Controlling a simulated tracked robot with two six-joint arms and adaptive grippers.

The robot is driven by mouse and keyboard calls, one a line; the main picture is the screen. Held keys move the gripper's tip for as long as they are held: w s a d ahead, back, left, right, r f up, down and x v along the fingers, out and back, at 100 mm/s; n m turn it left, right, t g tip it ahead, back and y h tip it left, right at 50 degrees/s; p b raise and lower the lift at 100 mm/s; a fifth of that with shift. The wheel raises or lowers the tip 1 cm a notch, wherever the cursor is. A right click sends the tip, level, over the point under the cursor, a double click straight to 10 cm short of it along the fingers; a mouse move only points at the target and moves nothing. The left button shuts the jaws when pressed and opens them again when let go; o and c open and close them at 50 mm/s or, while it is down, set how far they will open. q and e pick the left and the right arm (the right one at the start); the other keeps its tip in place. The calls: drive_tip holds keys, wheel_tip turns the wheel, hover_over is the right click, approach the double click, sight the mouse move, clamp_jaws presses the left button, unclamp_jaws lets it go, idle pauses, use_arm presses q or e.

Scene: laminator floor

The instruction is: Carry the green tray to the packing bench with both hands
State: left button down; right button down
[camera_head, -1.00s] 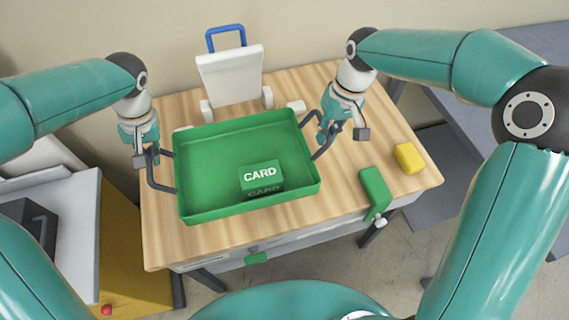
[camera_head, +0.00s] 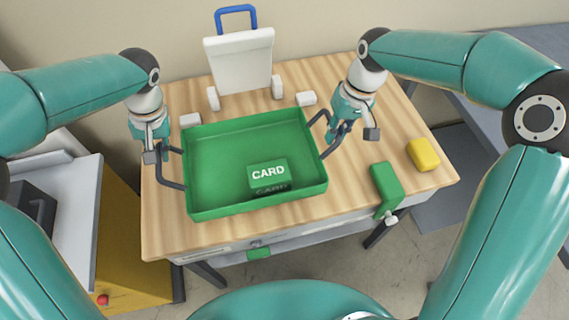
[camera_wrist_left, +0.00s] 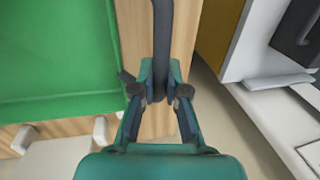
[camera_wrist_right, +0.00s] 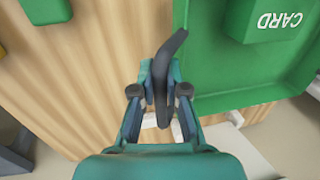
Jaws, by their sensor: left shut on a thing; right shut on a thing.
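The green tray (camera_head: 210,212) is over the wooden packing bench (camera_head: 165,235), open side up, with a green CARD box (camera_head: 268,175) inside it. I cannot tell whether its underside touches the bench top. My left gripper (camera_head: 165,155) is shut on the tray's dark left handle, which shows between its fingers in the left wrist view (camera_wrist_left: 162,50). My right gripper (camera_head: 340,134) is shut on the dark right handle, seen between the fingers in the right wrist view (camera_wrist_right: 163,75). The tray looks about level.
A white stand with a blue handle (camera_head: 239,60) is behind the tray. Small white blocks (camera_head: 306,98) are close to its back edge. A green block (camera_head: 386,185) and a yellow block (camera_head: 423,154) occupy the bench's right side. A yellow cabinet (camera_head: 130,255) stands at left.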

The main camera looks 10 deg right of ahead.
use_arm(q)
drive_tip(key=shift+r, duration=0.15)
use_arm(e)
drive_tip(key=shift+d+r, duration=0.1)
